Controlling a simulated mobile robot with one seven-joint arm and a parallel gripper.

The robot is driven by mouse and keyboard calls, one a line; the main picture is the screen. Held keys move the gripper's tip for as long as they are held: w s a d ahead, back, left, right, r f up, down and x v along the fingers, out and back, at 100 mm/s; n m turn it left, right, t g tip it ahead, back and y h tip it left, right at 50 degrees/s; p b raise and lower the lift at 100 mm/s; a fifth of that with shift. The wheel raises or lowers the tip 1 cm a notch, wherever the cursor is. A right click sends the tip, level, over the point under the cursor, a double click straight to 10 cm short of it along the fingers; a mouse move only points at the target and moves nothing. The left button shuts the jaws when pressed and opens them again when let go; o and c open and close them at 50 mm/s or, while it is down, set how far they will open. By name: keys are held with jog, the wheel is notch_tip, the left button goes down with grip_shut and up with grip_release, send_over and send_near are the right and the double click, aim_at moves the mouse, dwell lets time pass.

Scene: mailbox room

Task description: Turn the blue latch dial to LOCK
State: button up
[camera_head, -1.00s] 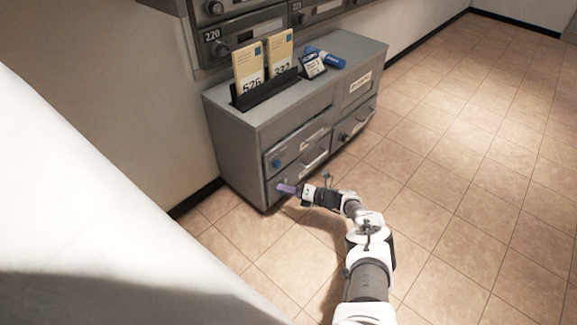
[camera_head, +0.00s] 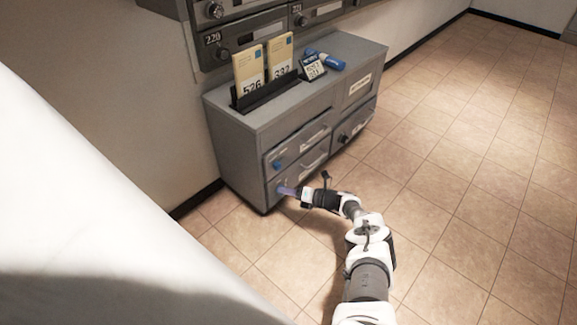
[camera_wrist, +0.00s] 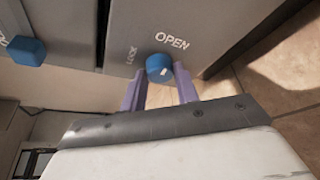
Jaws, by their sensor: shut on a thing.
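In the wrist view, a round blue latch dial (camera_wrist: 159,68) with a white mark sits on the grey front of a drawer. The word OPEN is printed beside it at upper right, LOCK at its left. The white mark is on the dial's lower right in the picture. My gripper (camera_wrist: 156,77) has its two purple fingers on either side of the dial and is shut on it. In the head view, my gripper (camera_head: 288,190) is at the left end of the lower left drawer and mostly hides this dial.
A second blue dial (camera_wrist: 27,50) shows in the wrist view; the upper drawer's dial (camera_head: 277,163) is just above my gripper. The tiled floor (camera_head: 450,200) is clear.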

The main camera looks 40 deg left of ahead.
jog(key=shift+s+a+r+n+t+h+p, duration=0.1)
jog(key=shift+s+n+t+h+p, duration=0.15)
jog(key=shift+n+t+p, duration=1.4)
jog(key=shift+s+d+f+n+t+h+p, duration=0.15)
jog(key=shift+n+t+p, duration=0.8)
jog(key=shift+n+p, duration=1.3)
jog(key=shift+s+a+r+n+t+h+p, duration=0.2)
jog(key=shift+s+n+t+p, duration=0.1)
jog(key=shift+n+t+p, duration=1.3)
jog(key=shift+n, duration=0.5)
jog(key=o, duration=1)
jog(key=shift+c, duration=0.2)
jog(key=shift+p, duration=0.3)
jog(key=p+v, duration=0.7)
jog(key=v, duration=0.7)
jog(key=shift+w, duration=0.25)
